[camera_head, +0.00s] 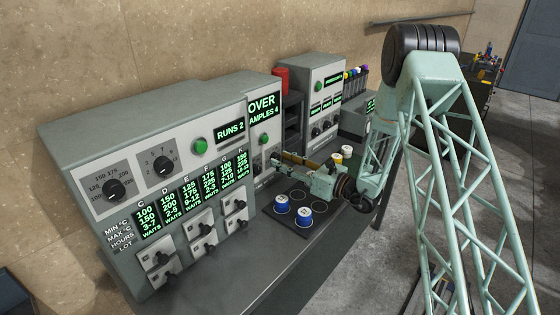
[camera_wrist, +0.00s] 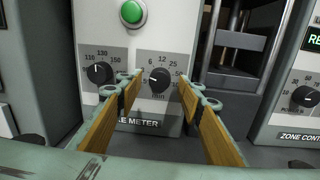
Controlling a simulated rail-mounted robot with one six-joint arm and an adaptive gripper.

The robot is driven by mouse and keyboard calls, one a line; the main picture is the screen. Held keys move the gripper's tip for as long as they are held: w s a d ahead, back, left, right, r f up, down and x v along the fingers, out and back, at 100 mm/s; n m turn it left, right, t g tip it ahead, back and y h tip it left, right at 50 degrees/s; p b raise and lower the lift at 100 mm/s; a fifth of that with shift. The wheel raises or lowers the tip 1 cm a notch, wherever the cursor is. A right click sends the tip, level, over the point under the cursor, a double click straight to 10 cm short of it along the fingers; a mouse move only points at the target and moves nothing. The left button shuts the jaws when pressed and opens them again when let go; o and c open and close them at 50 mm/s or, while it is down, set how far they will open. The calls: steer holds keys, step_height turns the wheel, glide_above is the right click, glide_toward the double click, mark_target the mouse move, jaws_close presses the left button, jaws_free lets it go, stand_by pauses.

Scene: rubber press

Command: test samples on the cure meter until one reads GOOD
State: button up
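The cure meter (camera_wrist: 150,45) fills the middle of the wrist view, with a green button (camera_wrist: 132,12), a left knob (camera_wrist: 100,73) marked 110 to 150 and a right knob (camera_wrist: 158,80) marked 6 to 50. Its display (camera_head: 262,106) reads OVER and, partly cut off, SAMPLES 4. My gripper (camera_wrist: 160,79) is open, its wood-faced fingers apart on either side of the right knob; I cannot tell whether they touch it. Blue-and-white sample cups (camera_head: 305,211) stand on a dark tray (camera_head: 285,226). Two paler cups, one white (camera_head: 347,151) and one yellowish-topped (camera_head: 336,159), stand behind my gripper.
Left of the meter, a large grey cabinet (camera_head: 75,145) has knobs, switches, a RUNS 2 display (camera_head: 229,131) and a green lot table (camera_head: 190,202). A press (camera_head: 293,115) and another control cabinet (camera_head: 322,75) stand right. The bench front (camera_head: 265,272) is clear.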

steer(key=shift+x, duration=0.8)
steer(key=c, duration=0.9)
steer(key=shift+n+b, duration=0.5)
steer(key=shift+b, duration=0.1)
steer(key=n+b, duration=0.3)
steer(key=b, duration=0.1)
steer(key=shift+f+n+b, duration=0.1)
steer(key=shift+n+b, duration=0.2)
steer(key=n+b, duration=0.2)
steer(key=shift+h+b, duration=0.3)
steer(key=shift+n+b, duration=0.3)
steer(key=shift+n, duration=0.1)
